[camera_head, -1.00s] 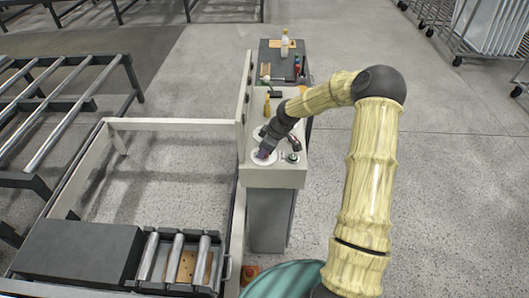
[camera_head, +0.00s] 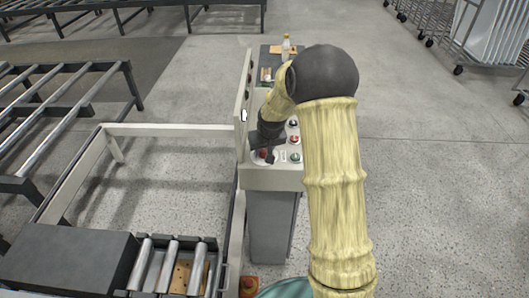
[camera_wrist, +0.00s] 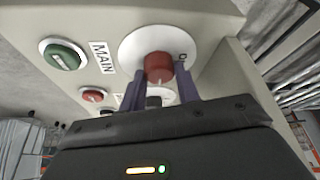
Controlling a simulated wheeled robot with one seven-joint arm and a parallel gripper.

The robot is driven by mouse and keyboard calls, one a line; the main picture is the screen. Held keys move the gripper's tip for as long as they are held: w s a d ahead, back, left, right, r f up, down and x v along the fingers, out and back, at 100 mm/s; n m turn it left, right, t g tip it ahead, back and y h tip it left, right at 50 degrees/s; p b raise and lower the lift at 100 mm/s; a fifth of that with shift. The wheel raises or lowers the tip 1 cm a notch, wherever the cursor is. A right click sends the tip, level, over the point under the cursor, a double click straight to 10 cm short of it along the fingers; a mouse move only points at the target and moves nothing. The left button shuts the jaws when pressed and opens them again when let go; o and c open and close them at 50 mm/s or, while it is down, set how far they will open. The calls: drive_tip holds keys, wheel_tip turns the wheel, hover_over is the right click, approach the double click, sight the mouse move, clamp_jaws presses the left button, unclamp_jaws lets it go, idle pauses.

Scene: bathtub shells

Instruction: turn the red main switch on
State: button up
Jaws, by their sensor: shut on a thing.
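The red main switch (camera_wrist: 158,66) is a round red knob on a white disc on the control box. In the wrist view the two fingers of my gripper (camera_wrist: 160,80) stand on either side of it, shut on it. A "MAIN" label (camera_wrist: 101,57) lies to the left of the disc. In the head view the red switch (camera_head: 263,153) shows at the tip of my gripper (camera_head: 264,150), partly hidden by the gripper. Which way the knob points is not clear.
A green button (camera_wrist: 63,55) and a smaller red button (camera_wrist: 93,96) sit near the switch on the box. In the head view the control box (camera_head: 262,179) stands beside the pale frame of a roller conveyor (camera_head: 172,262). Open floor lies to the right.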

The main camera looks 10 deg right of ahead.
drive_tip(key=shift+a+m+h, duration=0.1)
drive_tip(key=shift+m+h, duration=0.2)
drive_tip(key=shift+m, duration=0.3)
drive_tip(key=o, duration=1)
drive_tip(key=b+v, duration=0.1)
drive_tip(key=v, duration=1.6)
drive_tip(key=shift+r, duration=0.25)
